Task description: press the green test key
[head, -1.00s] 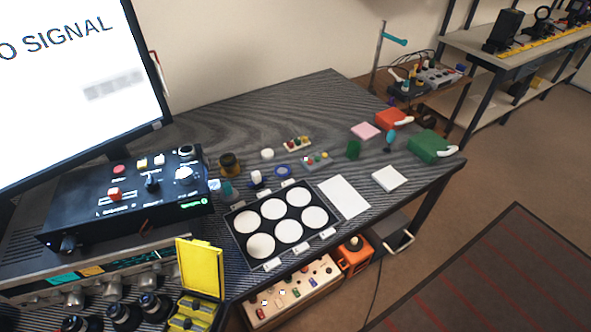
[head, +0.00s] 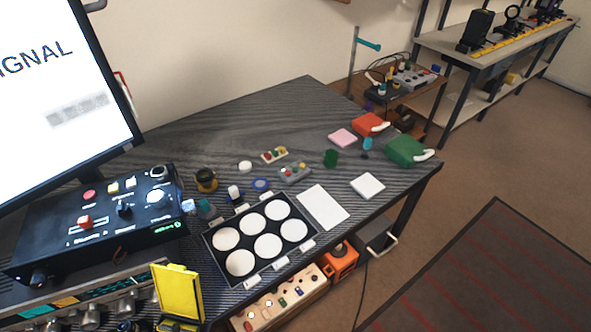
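My gripper is not in view. No key with a readable test label shows. A small grey box (head: 293,175) with several coloured buttons sits on the dark table, right of the blue ring. A small cream box (head: 274,155) with red, green and other coloured buttons lies just behind it. The black control box (head: 95,222) under the monitor carries red, yellow and white controls, and a small green lit mark (head: 165,226) near its front right corner. Which of these is the green test key I cannot tell; the buttons are too small.
A black tray (head: 213,252) with several white discs lies in front of the boxes, beside a white sheet (head: 323,207). A yellow open case (head: 177,292) stands at the front left. Green (head: 407,151) and red (head: 369,124) handled blocks are at the right. The table's back middle is clear.

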